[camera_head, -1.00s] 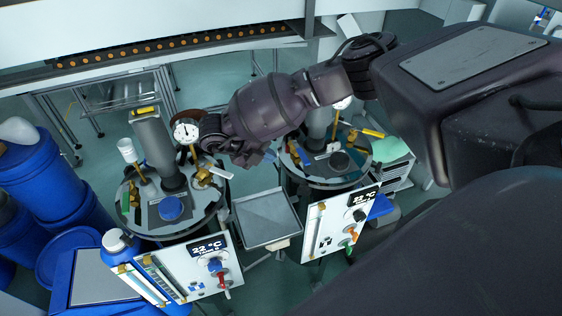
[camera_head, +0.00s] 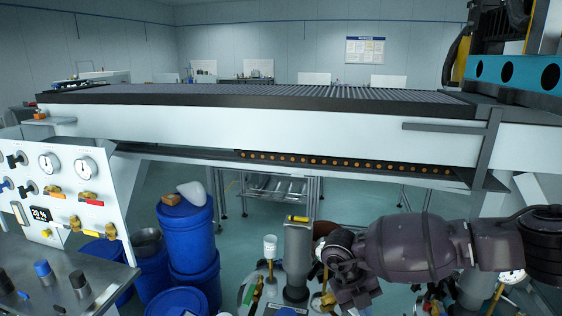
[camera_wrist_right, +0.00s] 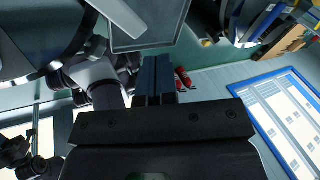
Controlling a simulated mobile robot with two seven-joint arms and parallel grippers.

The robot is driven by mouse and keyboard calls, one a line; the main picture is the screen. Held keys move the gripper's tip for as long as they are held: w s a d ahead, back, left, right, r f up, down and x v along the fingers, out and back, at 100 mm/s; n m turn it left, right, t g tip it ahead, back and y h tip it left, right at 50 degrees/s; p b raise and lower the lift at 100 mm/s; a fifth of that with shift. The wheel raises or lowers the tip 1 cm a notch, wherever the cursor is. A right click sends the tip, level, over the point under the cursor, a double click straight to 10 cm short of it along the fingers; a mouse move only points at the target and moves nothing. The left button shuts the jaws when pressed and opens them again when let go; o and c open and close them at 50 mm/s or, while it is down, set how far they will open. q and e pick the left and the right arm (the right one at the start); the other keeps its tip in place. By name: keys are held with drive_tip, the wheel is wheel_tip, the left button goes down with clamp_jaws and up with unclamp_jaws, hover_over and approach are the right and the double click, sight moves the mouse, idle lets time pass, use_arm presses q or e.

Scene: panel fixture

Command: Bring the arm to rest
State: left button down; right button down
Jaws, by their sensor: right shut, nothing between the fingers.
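My right arm (camera_head: 410,247) comes in from the right edge of the head view, and its forearm lies roughly level at the lower right. Its wrist end (camera_head: 345,270) hangs beside the grey column (camera_head: 297,255). The gripper itself is not clear in the head view. In the right wrist view my right gripper (camera_wrist_right: 156,72) shows its two dark fingers together, with nothing between them. A grey tray (camera_wrist_right: 145,30) lies beyond the fingertips. My left gripper is in neither view.
A panel with gauges and valves (camera_head: 75,175) stands at the left. Blue drums (camera_head: 190,235) stand beside it. A long table (camera_head: 260,122) spans the middle. A white panel with a blue border (camera_wrist_right: 285,120) is at the right of the wrist view.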

drive_tip(key=s+a+r+n+y, duration=0.1)
drive_tip(key=a+r+y, duration=0.1)
drive_tip(key=a+y, duration=0.35)
drive_tip(key=s+a+r+n+g+y, duration=0.1)
drive_tip(key=s+a+r+y, duration=0.15)
drive_tip(key=a, duration=0.65)
drive_tip(key=s+a+r+n+y, duration=0.1)
drive_tip(key=a+r+y, duration=0.1)
drive_tip(key=a+y, duration=0.35)
drive_tip(key=w+a+r+m+t+y, duration=0.2)
drive_tip(key=a+r+m+t+y, duration=0.5)
drive_tip(key=r+y, duration=0.4)
drive_tip(key=w+d+f+m+t+h, duration=0.2)
drive_tip(key=d+f+m+t+h, duration=0.15)
drive_tip(key=d+m+t, duration=0.4)
drive_tip(key=w+d+f+m+t+h, duration=0.2)
drive_tip(key=d+m+t+h, duration=0.3)
drive_tip(key=m, duration=0.6)
drive_tip(key=s+d+f+m+h, duration=0.2)
drive_tip(key=d+f+m+h, duration=0.35)
drive_tip(key=d+f, duration=0.25)
drive_tip(key=s+d+f+m+g+h, duration=0.2)
drive_tip(key=s+d+f+m+h, duration=0.1)
drive_tip(key=s+d+f, duration=0.4)
drive_tip(key=s+d+f+m+g+h, duration=0.3)
drive_tip(key=s+d+f+m, duration=0.2)
drive_tip(key=s+d+f, duration=0.3)
drive_tip(key=s+f, duration=0.4)
drive_tip(key=s, duration=0.3)
drive_tip(key=shift+s+f, duration=0.2)
